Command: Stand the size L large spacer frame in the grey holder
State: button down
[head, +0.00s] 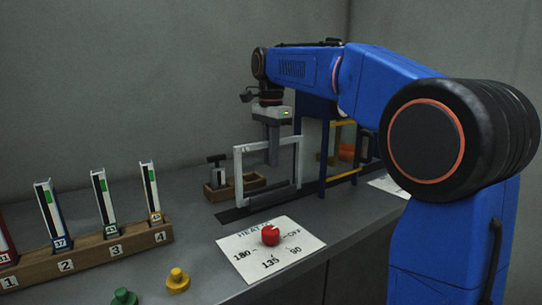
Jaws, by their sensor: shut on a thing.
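A pale grey-white rectangular spacer frame (238,178) stands upright at the back middle of the bench in the head view. No size mark can be read on it. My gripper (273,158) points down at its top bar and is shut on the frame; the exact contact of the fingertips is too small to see. The frame's lower edge is over or on a dark strip (237,214) on the bench; I cannot tell if they touch. I cannot make out the grey holder for certain.
A blue upright structure with yellow bars (344,176) stands just right of the frame. A wooden box (218,192) with a dark-handled tool is behind left. A red knob (270,234) sits on a heat card. A numbered wooden rack (88,257) with several gauges is at left.

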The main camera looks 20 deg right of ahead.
jog(key=shift+f, duration=0.3)
dwell(0.4)
jog(key=c, duration=1.7)
grip_release()
